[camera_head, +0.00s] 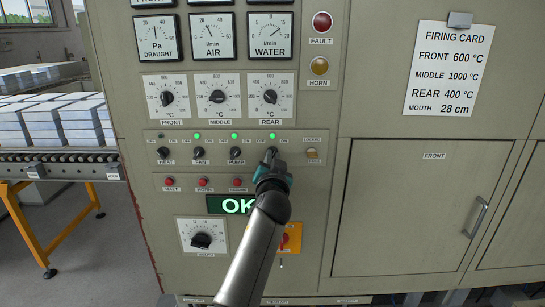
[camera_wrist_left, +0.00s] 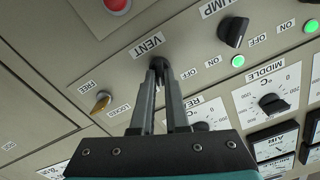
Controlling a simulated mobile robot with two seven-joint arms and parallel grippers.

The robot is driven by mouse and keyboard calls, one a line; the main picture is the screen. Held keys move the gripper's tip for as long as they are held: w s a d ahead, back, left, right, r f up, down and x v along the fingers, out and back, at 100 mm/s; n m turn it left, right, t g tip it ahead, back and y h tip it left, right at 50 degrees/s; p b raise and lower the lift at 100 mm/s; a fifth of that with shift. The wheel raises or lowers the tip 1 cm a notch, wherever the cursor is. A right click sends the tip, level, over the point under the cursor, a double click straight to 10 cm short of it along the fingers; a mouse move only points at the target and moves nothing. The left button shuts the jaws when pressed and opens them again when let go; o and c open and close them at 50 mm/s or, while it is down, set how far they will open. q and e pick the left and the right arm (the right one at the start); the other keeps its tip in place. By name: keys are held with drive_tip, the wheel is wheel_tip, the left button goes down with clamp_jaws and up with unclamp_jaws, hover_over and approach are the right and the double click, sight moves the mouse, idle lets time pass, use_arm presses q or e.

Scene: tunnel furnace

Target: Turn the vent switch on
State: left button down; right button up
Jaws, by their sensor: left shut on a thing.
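In the head view my left gripper (camera_head: 271,158) reaches up from below and mostly covers the knob. The lamp (camera_head: 272,135) above the vent switch glows green; my fingers hide it in the left wrist view. The knob's exact angle is hard to tell. My right gripper is not in view.
The pump switch (camera_head: 236,153) sits left of the vent, and a brass key switch (camera_head: 312,153) sits right. Dials (camera_head: 270,97) are above; red buttons (camera_head: 237,182), an OK display (camera_head: 232,204) and a red-and-yellow switch (camera_head: 290,238) are below. A roller conveyor (camera_head: 60,167) stands left.

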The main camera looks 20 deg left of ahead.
use_arm(q)
drive_tip(key=shift+r+m, duration=0.1)
drive_tip(key=shift+m, duration=0.8)
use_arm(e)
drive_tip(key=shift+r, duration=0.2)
use_arm(q)
drive_tip(key=c, duration=0.9)
unclamp_jaws()
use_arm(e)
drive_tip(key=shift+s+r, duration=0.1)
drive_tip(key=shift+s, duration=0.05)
